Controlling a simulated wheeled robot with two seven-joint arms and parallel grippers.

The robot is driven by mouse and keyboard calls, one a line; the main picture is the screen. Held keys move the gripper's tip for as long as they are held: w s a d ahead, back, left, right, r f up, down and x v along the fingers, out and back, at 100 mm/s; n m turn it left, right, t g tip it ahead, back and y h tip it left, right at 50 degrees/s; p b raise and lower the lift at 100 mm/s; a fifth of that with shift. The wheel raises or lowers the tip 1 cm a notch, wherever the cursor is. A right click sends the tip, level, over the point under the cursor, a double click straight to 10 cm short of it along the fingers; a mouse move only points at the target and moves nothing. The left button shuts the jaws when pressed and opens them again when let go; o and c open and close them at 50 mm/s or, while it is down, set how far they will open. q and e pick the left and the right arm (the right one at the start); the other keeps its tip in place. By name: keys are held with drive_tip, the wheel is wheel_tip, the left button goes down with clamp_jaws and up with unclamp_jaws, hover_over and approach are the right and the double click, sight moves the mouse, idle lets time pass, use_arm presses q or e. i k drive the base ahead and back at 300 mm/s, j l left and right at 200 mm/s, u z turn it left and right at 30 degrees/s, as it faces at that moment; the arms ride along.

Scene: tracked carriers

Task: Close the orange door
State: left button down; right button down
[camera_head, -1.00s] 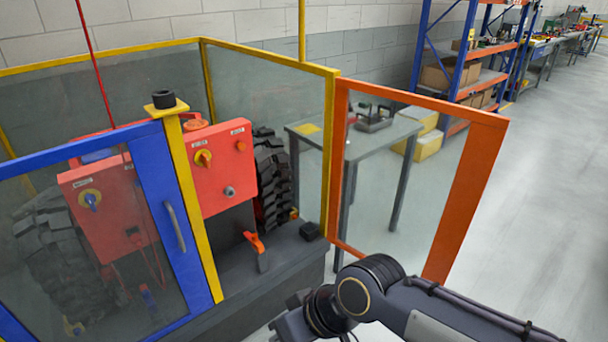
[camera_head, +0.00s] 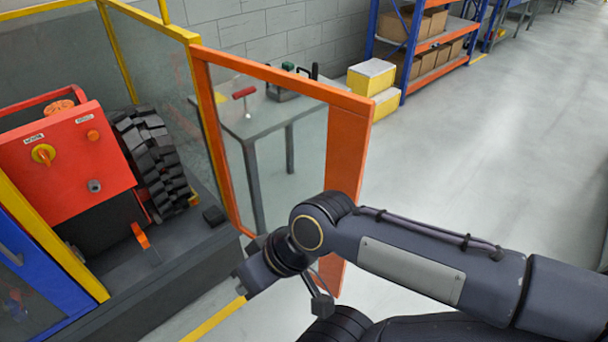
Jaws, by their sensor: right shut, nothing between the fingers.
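The orange door (camera_head: 346,150) has an orange frame around a clear panel. It stands open, joined along its left side to the yellow-framed enclosure (camera_head: 155,22) and swung out to the right. My right arm comes in from the right, in front of the door's lower part, and hides some of its bottom edge. My right gripper (camera_head: 245,285) is at the arm's left end, low in front of the door opening. It is shut and empty; its fingertips are hard to make out, and I cannot tell whether it touches the door. My left gripper is not in view.
Inside the enclosure are a red control box (camera_head: 65,160) and a black toothed wheel (camera_head: 155,160). A blue door frame (camera_head: 45,270) is at the lower left. A grey table (camera_head: 265,122) stands behind the orange door. The floor at right is clear.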

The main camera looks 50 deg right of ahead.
sight(351, 115)
drive_tip(key=k+l+u, duration=0.1)
drive_tip(key=l, duration=0.3)
drive_tip(key=k+l, duration=0.15)
drive_tip(key=l, duration=0.25)
drive_tip(key=k+l+u, duration=0.15)
drive_tip(key=l, duration=0.25)
drive_tip(key=k+l+u, duration=0.1)
drive_tip(key=l, duration=0.3)
drive_tip(key=k+l, duration=0.2)
drive_tip(key=l, duration=0.2)
drive_tip(key=k+l+u, duration=0.15)
drive_tip(key=l, duration=0.2)
drive_tip(key=i+l+u, duration=0.15)
drive_tip(key=l, duration=1.2)
drive_tip(key=l+u, duration=0.25)
drive_tip(key=k+l, duration=0.05)
drive_tip(key=l, duration=0.05)
